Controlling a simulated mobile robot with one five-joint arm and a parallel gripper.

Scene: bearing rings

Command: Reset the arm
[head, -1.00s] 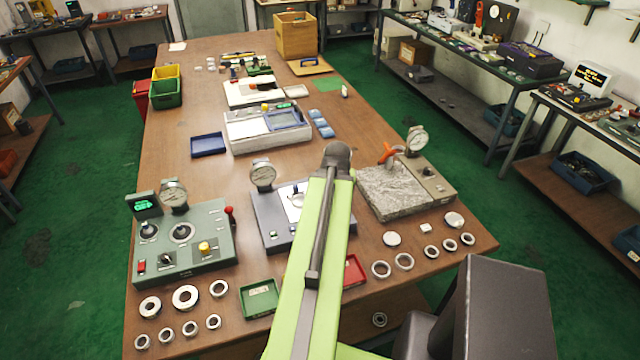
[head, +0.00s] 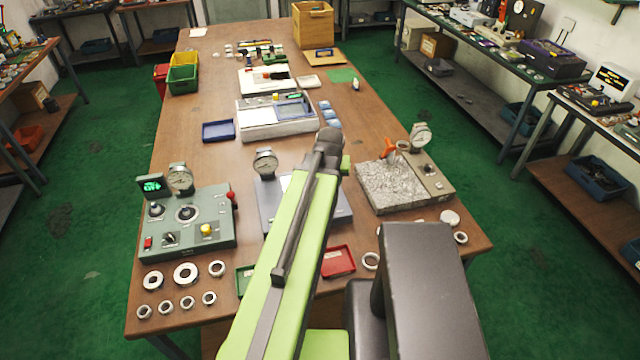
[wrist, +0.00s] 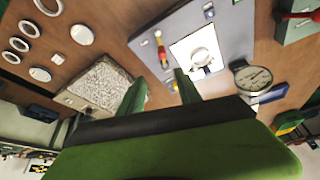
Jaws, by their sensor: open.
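My green arm reaches over the front of the workbench in the head view, and its far end hides part of the middle gauge station (head: 266,200). My gripper (wrist: 160,88) shows in the wrist view as two green fingers standing apart with nothing between them. Beyond the fingertips lies the grey gauge station with its white plate and a ring-like part (wrist: 200,57) on it. The fingers are apart from these things.
The green-grey control box (head: 190,245) stands at left with several bearing rings (head: 186,273) in front. A granite block with a dial gauge (head: 390,187) stands at right. A red tray (head: 338,262) lies beside my arm. A blue tray (head: 218,130) and bins (head: 183,78) are farther back.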

